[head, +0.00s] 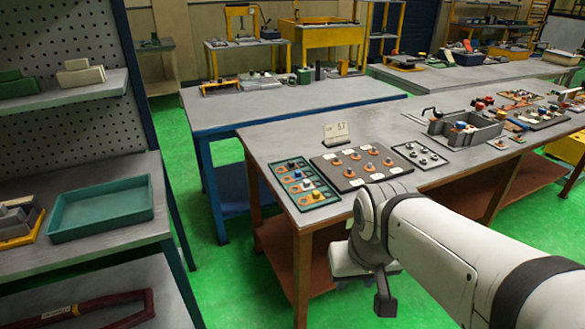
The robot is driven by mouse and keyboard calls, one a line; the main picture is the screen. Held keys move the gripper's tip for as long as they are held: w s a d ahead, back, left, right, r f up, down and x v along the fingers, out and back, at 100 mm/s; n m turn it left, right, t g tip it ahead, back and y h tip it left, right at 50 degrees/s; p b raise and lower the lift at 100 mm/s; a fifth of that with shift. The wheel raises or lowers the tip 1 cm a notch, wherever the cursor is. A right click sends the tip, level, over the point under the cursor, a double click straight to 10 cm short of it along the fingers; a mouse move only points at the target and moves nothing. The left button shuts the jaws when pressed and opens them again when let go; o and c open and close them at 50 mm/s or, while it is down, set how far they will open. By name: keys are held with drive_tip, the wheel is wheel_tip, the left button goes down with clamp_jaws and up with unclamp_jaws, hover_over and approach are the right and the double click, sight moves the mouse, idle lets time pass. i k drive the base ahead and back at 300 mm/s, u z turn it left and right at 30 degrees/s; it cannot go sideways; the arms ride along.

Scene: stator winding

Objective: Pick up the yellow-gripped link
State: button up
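A green-rimmed tray (329,213) lies at the near left corner of the grey workbench. It holds a row of small copper-coloured links with differently coloured grips. My arm reaches in from the lower right. My gripper (384,302) hangs beyond the bench's front edge, below and to the right of the tray. Its fingers are not clear, and I see nothing held.
A dark board (332,175) with several copper posts sits right of the tray, then a smaller board (421,156). A sign card (336,132) stands behind. A grey fixture box (465,135) is farther right. A shelf with an empty teal bin (101,232) stands left.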

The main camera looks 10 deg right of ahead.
sight(316, 196)
drive_tip(key=z, duration=0.05)
drive_tip(key=i, duration=1)
drive_tip(key=u, duration=0.05)
